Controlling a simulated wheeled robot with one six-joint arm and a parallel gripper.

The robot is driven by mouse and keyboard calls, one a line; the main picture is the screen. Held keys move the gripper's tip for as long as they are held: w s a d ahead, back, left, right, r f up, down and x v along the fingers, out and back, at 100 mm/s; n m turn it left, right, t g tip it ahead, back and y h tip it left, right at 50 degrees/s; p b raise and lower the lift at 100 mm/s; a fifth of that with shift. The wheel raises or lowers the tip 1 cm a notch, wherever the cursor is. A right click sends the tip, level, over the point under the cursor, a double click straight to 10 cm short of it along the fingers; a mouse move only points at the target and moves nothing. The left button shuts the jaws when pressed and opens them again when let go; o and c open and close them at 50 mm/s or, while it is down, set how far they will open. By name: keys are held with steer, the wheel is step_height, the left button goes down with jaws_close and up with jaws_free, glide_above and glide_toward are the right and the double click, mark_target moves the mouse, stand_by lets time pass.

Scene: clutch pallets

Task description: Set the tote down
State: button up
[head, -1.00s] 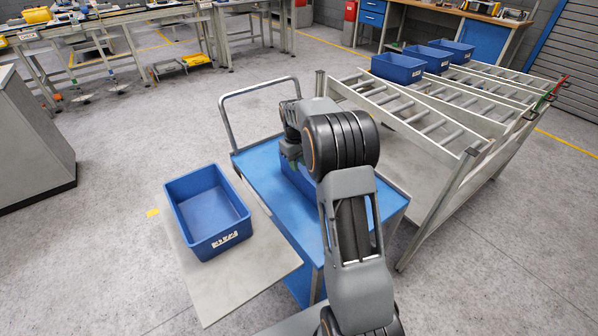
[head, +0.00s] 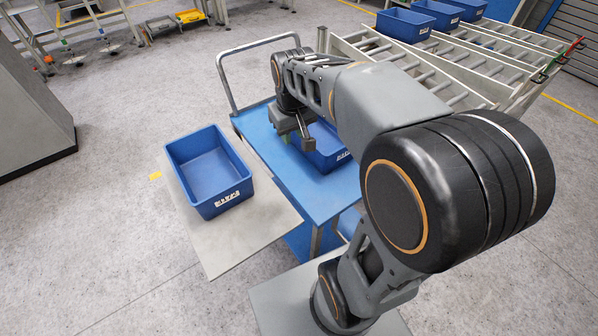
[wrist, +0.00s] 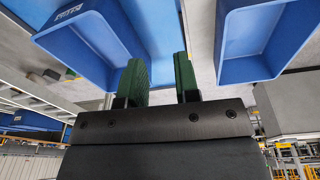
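A blue tote (head: 328,158) with a white label stands on the blue top of the cart (head: 262,140), partly hidden behind my arm. In the wrist view, this tote (wrist: 85,45) is at the upper left, beside my left-hand finger. My gripper (head: 290,137) is at the tote's left side in the head view. Its two green fingers (wrist: 160,80) are apart, with blue surface showing between them and no tote wall seen gripped. The exact height of the fingers relative to the rim cannot be told.
A second blue tote (head: 208,172) stands on a grey board (head: 240,235) left of the cart. A roller rack (head: 440,62) with several blue totes (head: 405,25) is behind and right. A grey cabinet (head: 30,100) is at far left. Floor is clear between cabinet and board.

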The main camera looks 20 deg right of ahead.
steer(key=s+a+f+t, duration=0.1)
steer(key=s+a+f, duration=0.2)
steer(key=s, duration=0.7)
steer(key=shift+s+f+m, duration=0.15)
steer(key=shift+f+m, duration=0.05)
steer(key=shift+m, duration=0.2)
step_height(320, 180, up, 6)
steer(key=p, duration=0.5)
steer(key=shift+t, duration=0.4)
steer(key=shift+r, duration=0.1)
